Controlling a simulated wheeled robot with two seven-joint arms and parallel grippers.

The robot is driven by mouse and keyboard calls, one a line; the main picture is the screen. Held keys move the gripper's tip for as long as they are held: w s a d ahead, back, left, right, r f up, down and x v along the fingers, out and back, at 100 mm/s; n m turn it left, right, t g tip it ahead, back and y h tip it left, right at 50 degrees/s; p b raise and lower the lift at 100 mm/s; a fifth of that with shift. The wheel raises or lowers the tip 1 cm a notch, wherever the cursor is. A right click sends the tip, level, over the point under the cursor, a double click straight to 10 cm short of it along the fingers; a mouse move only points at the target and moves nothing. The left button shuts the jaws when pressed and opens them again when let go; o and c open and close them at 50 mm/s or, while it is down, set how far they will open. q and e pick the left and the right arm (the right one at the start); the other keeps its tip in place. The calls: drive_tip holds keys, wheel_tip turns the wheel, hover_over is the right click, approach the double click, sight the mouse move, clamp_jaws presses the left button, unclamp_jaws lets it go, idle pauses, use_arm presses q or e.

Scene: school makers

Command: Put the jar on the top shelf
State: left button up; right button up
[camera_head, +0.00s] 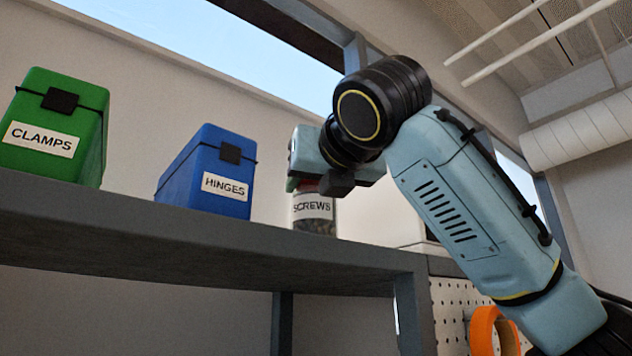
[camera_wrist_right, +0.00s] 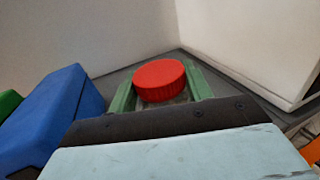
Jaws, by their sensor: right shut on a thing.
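The jar (camera_head: 314,211) is clear with a white SCREWS label and dark contents. It is upright at the top shelf (camera_head: 200,235), right of the blue box. Its bottom is hidden behind the shelf's front edge, so I cannot tell whether it touches the shelf. My right gripper (camera_head: 322,183) is shut on the jar near its top. In the right wrist view the jar's red lid (camera_wrist_right: 160,80) sits between the green fingers of my right gripper (camera_wrist_right: 163,90). My left gripper is not in view.
A green CLAMPS box (camera_head: 55,125) and a blue HINGES box (camera_head: 208,170) stand on the shelf to the left. The blue box also shows in the wrist view (camera_wrist_right: 50,115). A white box-like thing (camera_wrist_right: 250,45) is close on the right. An orange ring (camera_head: 492,328) is below right.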

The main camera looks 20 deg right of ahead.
drive_tip(key=shift+s, duration=0.1)
drive_tip(key=o, duration=1.3)
drive_tip(key=shift+f, duration=0.15)
drive_tip(key=shift+c, duration=0.2)
drive_tip(key=shift+r, duration=0.2)
drive_tip(key=s+b, duration=0.3)
drive_tip(key=s, duration=0.9)
drive_tip(key=shift+d+b, duration=0.15)
drive_tip(key=shift+b, duration=0.15)
drive_tip(key=shift+f, duration=0.1)
